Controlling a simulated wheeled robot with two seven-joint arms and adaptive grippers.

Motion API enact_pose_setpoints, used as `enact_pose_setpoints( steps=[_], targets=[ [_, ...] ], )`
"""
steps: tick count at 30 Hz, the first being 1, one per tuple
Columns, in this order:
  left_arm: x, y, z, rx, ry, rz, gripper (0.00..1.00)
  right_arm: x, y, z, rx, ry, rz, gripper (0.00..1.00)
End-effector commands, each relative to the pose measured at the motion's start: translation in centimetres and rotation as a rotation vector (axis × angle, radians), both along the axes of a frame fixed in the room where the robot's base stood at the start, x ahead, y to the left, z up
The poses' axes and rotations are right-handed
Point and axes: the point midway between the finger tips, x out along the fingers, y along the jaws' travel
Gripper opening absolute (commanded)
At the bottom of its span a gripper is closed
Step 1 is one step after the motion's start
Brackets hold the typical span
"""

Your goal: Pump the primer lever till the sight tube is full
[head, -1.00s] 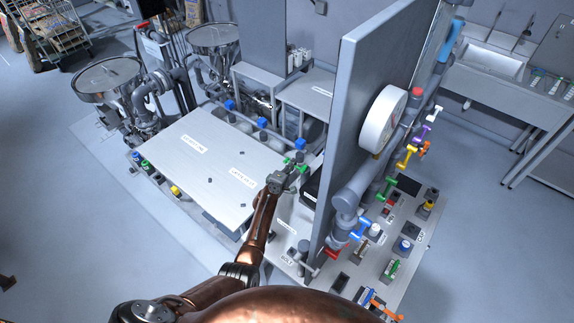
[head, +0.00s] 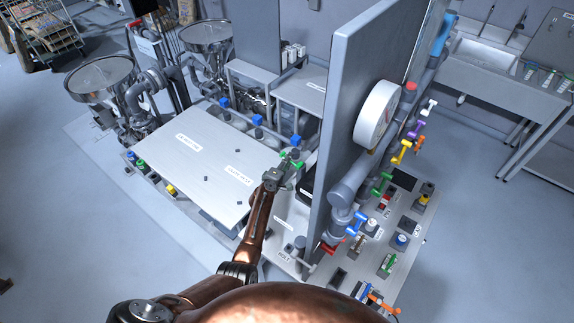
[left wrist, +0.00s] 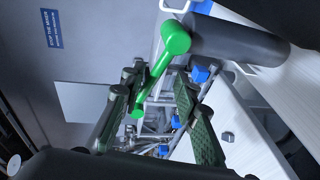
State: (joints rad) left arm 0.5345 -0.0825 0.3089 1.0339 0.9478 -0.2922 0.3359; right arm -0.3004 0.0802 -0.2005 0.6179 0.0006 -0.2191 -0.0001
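In the left wrist view a green lever (left wrist: 160,65) with a round hub slants from a dark grey cylinder (left wrist: 240,42) down into the space between my fingers. My left gripper (left wrist: 160,108) has its two dark ribbed fingers spread apart, and I see no finger clearly pressed on the lever. In the head view my left gripper (head: 290,162) is at small green parts (head: 298,166) beside the tall grey panel. I cannot tell from a label whether this green lever is the primer lever. I cannot make out the sight tube or its level. My right gripper is not in view.
The tall grey panel (head: 350,110) with a round white gauge (head: 377,115) stands right of my gripper. Pipes and coloured handles fill its right side. A pale flat table (head: 205,160) lies to the left, with a metal hopper (head: 100,75) beyond.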

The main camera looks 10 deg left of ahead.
Motion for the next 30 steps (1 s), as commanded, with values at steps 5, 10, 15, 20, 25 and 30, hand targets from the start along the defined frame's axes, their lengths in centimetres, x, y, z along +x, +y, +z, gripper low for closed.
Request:
enact_pose_setpoints(
  steps=[5, 10, 15, 20, 25, 30],
  targets=[
    [-2.0, 0.5, -0.3, -0.002, 0.007, 0.004, 0.26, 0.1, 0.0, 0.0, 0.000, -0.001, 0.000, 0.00],
    [-4.4, 0.9, 0.2, -0.001, 0.008, 0.003, 0.26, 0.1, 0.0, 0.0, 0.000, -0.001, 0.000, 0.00],
    [-6.2, 1.0, 0.7, -0.001, 0.005, 0.000, 0.26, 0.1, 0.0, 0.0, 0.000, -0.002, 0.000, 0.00],
    [-7.0, 1.1, 1.1, -0.002, 0.005, -0.002, 0.26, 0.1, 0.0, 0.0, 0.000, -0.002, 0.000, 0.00],
    [-7.1, 1.1, 1.2, -0.002, 0.004, -0.003, 0.26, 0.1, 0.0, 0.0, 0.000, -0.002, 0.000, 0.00],
    [-7.0, 1.1, 1.2, -0.002, 0.004, -0.002, 0.26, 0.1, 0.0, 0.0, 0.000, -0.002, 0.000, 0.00]
  ],
)
